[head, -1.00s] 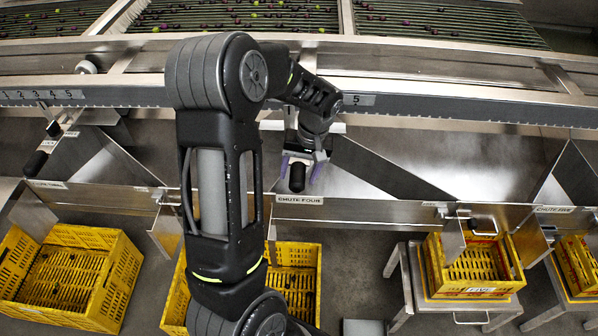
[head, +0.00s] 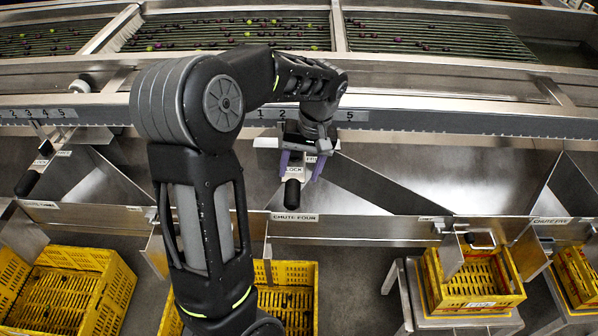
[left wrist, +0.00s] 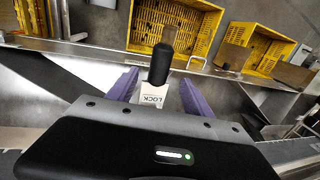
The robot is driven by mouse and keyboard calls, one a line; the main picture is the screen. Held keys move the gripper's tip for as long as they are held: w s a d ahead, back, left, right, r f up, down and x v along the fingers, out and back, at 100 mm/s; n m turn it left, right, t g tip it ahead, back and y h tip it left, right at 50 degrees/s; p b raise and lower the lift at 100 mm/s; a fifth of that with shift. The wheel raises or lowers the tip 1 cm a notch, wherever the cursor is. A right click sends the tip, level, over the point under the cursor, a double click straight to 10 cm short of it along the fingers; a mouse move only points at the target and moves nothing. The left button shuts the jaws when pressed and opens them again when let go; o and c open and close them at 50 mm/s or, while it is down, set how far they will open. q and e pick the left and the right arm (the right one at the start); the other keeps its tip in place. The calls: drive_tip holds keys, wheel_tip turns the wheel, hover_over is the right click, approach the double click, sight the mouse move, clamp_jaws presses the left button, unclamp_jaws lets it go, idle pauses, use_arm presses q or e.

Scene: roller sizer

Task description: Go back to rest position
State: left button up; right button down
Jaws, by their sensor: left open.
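My left gripper (head: 300,170) is open, with its two purple fingers spread above the chute four label (head: 295,217). A black lever knob (head: 292,194) shows just past the fingertips in the head view, with a white plate marked LOCK behind it. In the left wrist view the same knob (left wrist: 160,65) and the LOCK plate (left wrist: 153,95) show in the gap between the fingers, and neither finger is seen touching the knob. My right gripper is not in view.
Yellow crates stand below the chutes, at left (head: 62,290), under my arm (head: 287,310), and at right on a metal stand (head: 473,278). Another black lever knob (head: 27,183) is at left. The steel sizer rail (head: 440,122) runs behind the gripper, with fruit on rollers beyond.

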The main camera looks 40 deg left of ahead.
use_arm(q)
drive_tip(key=shift+w, duration=0.1)
idle(0.3)
drive_tip(key=w+d+f+m+t+h, duration=0.2)
drive_tip(key=w+d+f+m+t, duration=0.15)
drive_tip(key=w+d+f, duration=0.35)
drive_tip(key=w+d+f+m+t+h, duration=0.1)
drive_tip(key=d+f+m+t, duration=0.1)
drive_tip(key=d+f, duration=0.65)
drive_tip(key=s+d+f+h, duration=0.2)
drive_tip(key=s+d+f, duration=0.5)
drive_tip(key=d, duration=0.3)
drive_tip(key=s+d+f+g, duration=0.1)
drive_tip(key=s+d+f, duration=0.3)
drive_tip(key=s, duration=0.4)
drive_tip(key=s+d+f+g, duration=0.2)
drive_tip(key=s+d+f, duration=0.1)
drive_tip(key=s, duration=0.5)
drive_tip(key=shift+s+d+f+m+h, duration=0.2)
drive_tip(key=shift+d+f+m+h, duration=0.2)
drive_tip(key=shift+d, duration=0.35)
drive_tip(key=shift+a+g, duration=0.1)
drive_tip(key=shift+g, duration=0.15)
